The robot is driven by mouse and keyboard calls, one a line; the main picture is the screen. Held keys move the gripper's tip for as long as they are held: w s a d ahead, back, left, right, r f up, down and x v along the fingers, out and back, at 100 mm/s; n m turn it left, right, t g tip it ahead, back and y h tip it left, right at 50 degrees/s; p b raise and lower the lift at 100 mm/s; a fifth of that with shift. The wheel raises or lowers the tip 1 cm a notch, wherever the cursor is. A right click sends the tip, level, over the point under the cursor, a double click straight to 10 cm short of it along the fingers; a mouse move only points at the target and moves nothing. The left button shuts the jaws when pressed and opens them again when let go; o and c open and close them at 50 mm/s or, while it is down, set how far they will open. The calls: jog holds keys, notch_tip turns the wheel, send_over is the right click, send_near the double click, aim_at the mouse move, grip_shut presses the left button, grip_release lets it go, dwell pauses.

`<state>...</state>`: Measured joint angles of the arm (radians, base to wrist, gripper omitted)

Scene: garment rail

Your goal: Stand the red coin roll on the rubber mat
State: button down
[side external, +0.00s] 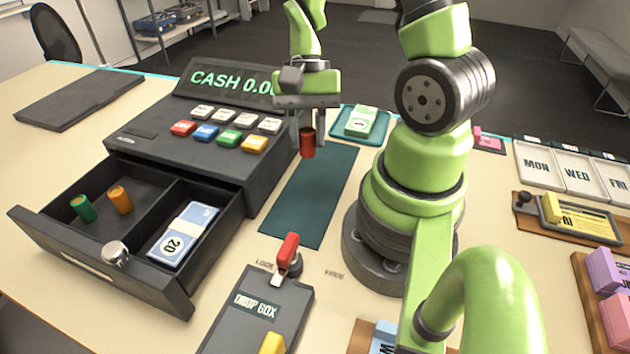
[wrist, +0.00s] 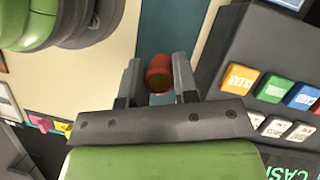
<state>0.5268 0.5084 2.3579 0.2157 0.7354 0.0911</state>
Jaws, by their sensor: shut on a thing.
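The red coin roll (side external: 308,143) is held in my gripper (side external: 306,132) above the far part of the dark green rubber mat (side external: 305,205). It looks about upright in the side view. In the wrist view the red roll (wrist: 159,72) sits between the two fingers of my gripper (wrist: 158,80), which are shut on it. The mat (wrist: 168,30) shows beyond the roll in the wrist view. I cannot tell the exact gap between the roll and the mat.
The cash register (side external: 205,130) with its open drawer (side external: 105,285) stands left of the mat. The drawer holds a green roll (side external: 83,208), an orange roll (side external: 120,200) and banknotes (side external: 183,235). A drop box (side external: 255,315) lies in front; a tray with green notes (side external: 361,122) lies behind.

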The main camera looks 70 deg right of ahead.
notch_tip(320, 180, down, 10)
dwell(0.6)
jog(key=c, duration=0.9)
grip_release()
jog(key=shift+f, duration=0.1)
jog(key=v, duration=1.2)
jog(key=shift+s+a+r+n+t+h, duration=0.35)
jog(key=shift+s+a+r+n+t, duration=0.35)
jog(key=shift+a+r+n+t, duration=1.7)
jog(key=shift+s+a+r+n+t+h, duration=0.3)
jog(key=shift+s+a+r+n+t, duration=0.4)
jog(key=shift+a+r, duration=1.95)
jog(key=shift+s+a+r+n+t+h, duration=0.35)
jog(key=shift+s+a+r+n+t, duration=0.75)
jog(key=shift+r, duration=2.8)
